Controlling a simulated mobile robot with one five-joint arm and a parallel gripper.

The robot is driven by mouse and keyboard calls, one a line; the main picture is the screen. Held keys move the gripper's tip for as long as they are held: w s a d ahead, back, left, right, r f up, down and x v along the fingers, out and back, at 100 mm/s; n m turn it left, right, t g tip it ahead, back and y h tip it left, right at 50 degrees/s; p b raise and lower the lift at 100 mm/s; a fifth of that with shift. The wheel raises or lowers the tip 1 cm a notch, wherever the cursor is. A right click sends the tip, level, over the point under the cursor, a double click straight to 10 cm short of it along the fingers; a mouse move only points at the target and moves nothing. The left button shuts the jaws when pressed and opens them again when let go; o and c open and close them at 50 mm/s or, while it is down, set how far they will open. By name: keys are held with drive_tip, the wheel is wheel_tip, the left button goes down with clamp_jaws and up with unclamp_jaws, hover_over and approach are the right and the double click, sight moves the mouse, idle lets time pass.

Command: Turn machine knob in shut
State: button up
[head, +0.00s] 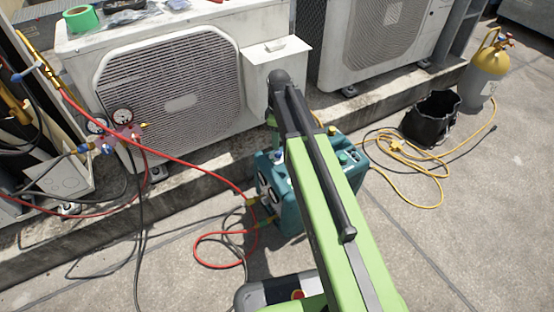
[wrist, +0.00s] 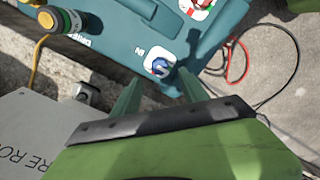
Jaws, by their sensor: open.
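The teal machine (head: 291,215) stands on the concrete in the head view, partly hidden by my green arm. In the wrist view its teal casing (wrist: 115,25) fills the top. A second dial with a red knob (wrist: 198,5) is farther up. My gripper (wrist: 157,82) is open, its two green fingers below and to either side of the blue knob. I cannot tell whether either finger touches it.
Gauges (head: 122,116) hang by the condenser unit (head: 175,105). A black bucket (head: 431,118) and yellow-topped cylinder (head: 486,75) stand right. In the wrist view, a black-and-green fitting (wrist: 62,22) is upper left.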

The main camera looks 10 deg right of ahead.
sight(278, 152)
wheel_tip(278, 152, down, 7)
drive_tip(key=b, duration=0.5)
drive_tip(key=shift+f+b, duration=0.1)
drive_tip(key=shift+b, duration=0.2)
drive_tip(key=shift+c, duration=0.3)
clamp_jaws()
drive_tip(key=shift+a, duration=0.3)
drive_tip(key=shift+s+d, duration=0.1)
drive_tip(key=shift+d, duration=0.1)
